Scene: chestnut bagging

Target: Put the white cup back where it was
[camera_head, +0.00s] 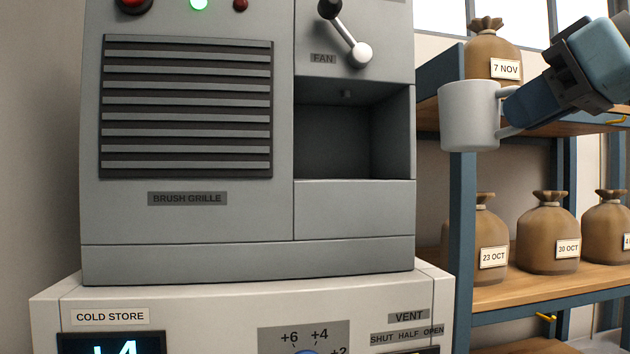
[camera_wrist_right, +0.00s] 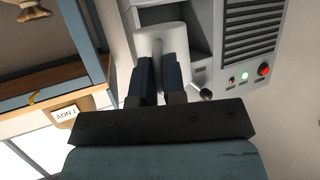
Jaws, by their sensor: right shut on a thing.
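The white cup (camera_head: 469,116) is held up in the air at the right of the head view, in front of the shelf rack's blue post. My right gripper (camera_head: 508,112) comes in from the right and is shut on the cup's handle. In the right wrist view the cup (camera_wrist_right: 160,30) shows beyond the two blue fingers of the gripper (camera_wrist_right: 160,72). The cup looks upright in the head view. I cannot see inside it. My left gripper is not in view.
A grey machine (camera_head: 250,215) with a brush grille and an open recess (camera_head: 345,140) stands left of the cup, on a white cold store unit (camera_head: 200,300). The shelf rack (camera_head: 462,240) holds a sack labelled 7 NOV (camera_head: 490,48) above and several sacks (camera_head: 548,235) below.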

